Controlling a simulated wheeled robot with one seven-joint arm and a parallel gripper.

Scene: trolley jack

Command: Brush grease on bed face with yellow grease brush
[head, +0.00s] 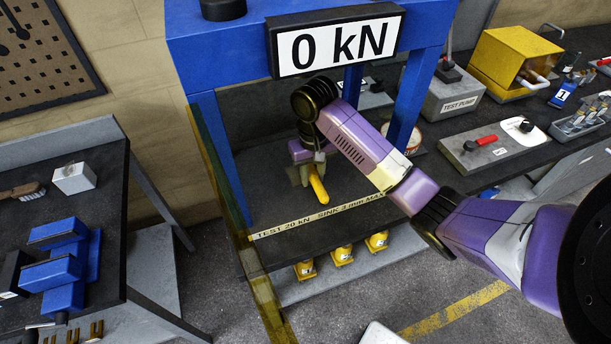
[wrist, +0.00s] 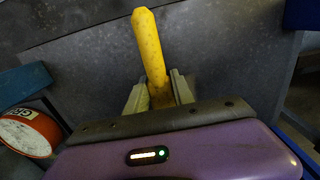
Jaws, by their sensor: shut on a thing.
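The yellow grease brush (head: 318,188) is held in my gripper (head: 304,172) inside the blue press frame, over its dark bed (head: 265,212). My gripper is shut on it. In the wrist view, the plain yellow handle (wrist: 150,50) rises between the two pale fingers of my gripper (wrist: 158,94). The bristles are hidden, so I cannot tell whether they touch the bed face. The bed's front edge carries a label reading "TEST 20 kN SINK 3 mm MAX". No grease layer can be made out on the bed.
A red tin with a white marked face (wrist: 28,132) shows at left in the wrist view. Blue posts (head: 222,160) flank the bed; the "0 kN" display (head: 337,43) hangs above. Yellow weights (head: 342,255) stand below. A bench with blue blocks (head: 62,260) is at left.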

